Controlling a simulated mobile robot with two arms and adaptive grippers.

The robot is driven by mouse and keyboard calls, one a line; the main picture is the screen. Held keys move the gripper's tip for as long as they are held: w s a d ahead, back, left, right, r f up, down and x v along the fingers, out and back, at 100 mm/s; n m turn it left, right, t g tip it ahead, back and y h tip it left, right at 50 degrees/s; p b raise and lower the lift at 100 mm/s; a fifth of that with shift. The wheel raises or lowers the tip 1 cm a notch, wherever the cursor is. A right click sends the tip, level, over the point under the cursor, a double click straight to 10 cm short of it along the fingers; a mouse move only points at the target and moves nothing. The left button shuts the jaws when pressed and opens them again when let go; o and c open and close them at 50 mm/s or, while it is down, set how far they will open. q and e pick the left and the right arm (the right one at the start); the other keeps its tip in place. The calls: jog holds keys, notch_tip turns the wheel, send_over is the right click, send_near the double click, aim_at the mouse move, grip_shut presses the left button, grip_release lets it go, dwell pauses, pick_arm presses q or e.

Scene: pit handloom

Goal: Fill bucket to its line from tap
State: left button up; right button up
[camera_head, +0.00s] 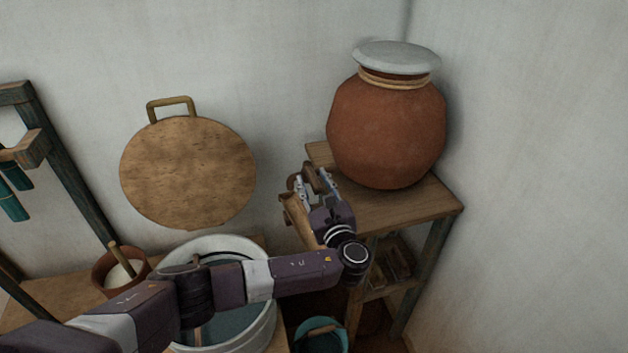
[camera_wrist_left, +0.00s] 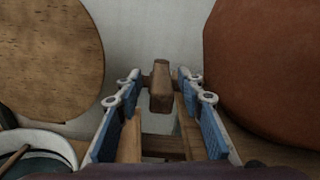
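A large brown clay pot (camera_head: 385,130) with a pale lid (camera_head: 397,57) stands on a wooden stand; its side also fills the right of the left wrist view (camera_wrist_left: 265,70). My left gripper (camera_head: 314,180) is beside the pot's left side, open. In the left wrist view its blue-padded fingers (camera_wrist_left: 157,82) are apart, with a small wooden piece (camera_wrist_left: 160,88), perhaps the tap handle, between or just beyond the tips; I see gaps on both sides. A teal bucket (camera_head: 320,343) with a wooden grip is low below the gripper, partly cut off; its line and water level are not visible. My right gripper is out of view.
The wooden stand (camera_head: 432,207) has a lower shelf with dark items. A pale round tub (camera_head: 262,335) with bluish contents is partly behind my left arm. A small clay pot (camera_head: 104,268) stands left of it. A round wooden board (camera_head: 187,175) is against the wall.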

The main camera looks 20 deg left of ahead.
pick_arm(q)
jog(key=shift+d+r, duration=0.1)
jog(key=shift+c, duration=0.7)
grip_shut()
jog(key=h+p, duration=0.1)
jog(key=a+m+t+h+p, duration=0.1)
jog(key=shift+s+r+m+p, duration=0.2)
jog(key=shift+s+m+p, duration=0.1)
jog(key=shift+s+a+f+m+t+h+p, duration=0.1)
jog(key=shift+a+m+t+h+p, duration=0.1)
jog(key=shift+m+t+h, duration=0.3)
jog(key=shift+s+a+f+m+t+h+p, duration=0.15)
jog(key=shift+m+h, duration=0.15)
jog(key=shift+h, duration=0.4)
jog(key=shift+w, duration=0.1)
jog(key=shift+o, duration=0.7)
grip_release()
